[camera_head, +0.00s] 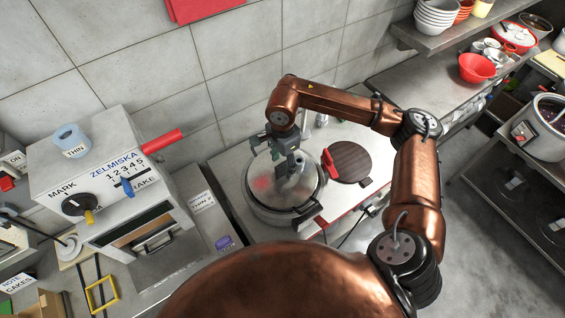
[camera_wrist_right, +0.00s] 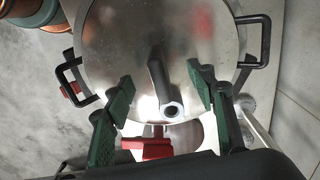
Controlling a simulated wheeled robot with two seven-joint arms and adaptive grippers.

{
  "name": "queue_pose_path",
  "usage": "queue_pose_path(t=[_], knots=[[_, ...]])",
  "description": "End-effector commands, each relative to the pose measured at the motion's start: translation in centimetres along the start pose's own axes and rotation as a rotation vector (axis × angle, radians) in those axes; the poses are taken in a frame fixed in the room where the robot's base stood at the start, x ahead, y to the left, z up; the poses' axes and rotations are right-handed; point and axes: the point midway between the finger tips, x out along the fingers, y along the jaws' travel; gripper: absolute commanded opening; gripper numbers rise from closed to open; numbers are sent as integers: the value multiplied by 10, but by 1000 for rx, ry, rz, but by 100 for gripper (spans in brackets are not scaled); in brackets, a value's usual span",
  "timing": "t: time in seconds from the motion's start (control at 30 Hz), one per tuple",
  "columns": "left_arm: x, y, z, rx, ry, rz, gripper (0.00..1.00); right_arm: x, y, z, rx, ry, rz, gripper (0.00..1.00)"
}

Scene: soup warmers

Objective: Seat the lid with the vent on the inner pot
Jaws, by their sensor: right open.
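A silver round lid (camera_head: 262,175) lies over the inner pot (camera_head: 270,214) on the counter by the wall. Black side handles (camera_wrist_right: 259,40) stick out on both sides. I cannot tell whether the lid's rim sits fully flush. My right gripper (camera_head: 289,178) is above the lid. Its green fingers (camera_wrist_right: 161,85) are open, one on each side of the handle, apart from it. My left gripper is out of view.
A dark round board (camera_head: 350,161) and a red part (camera_head: 328,164) lie right of the pot. A white ZELMISKA machine (camera_head: 110,185) stands to the left. The tiled wall (camera_head: 240,50) is close behind. A shelf of bowls (camera_head: 437,18) hangs at the upper right.

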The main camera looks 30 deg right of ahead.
Motion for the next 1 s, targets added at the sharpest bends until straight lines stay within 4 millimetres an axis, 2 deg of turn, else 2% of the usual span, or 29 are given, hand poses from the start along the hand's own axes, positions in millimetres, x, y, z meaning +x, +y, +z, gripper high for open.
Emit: queue_pose_path(t=[0.37,1.0], knots=[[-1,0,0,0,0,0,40,-2,0,0,0,0,-1,53],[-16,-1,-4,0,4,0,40,-38,0,0,0,0,-1,53]])
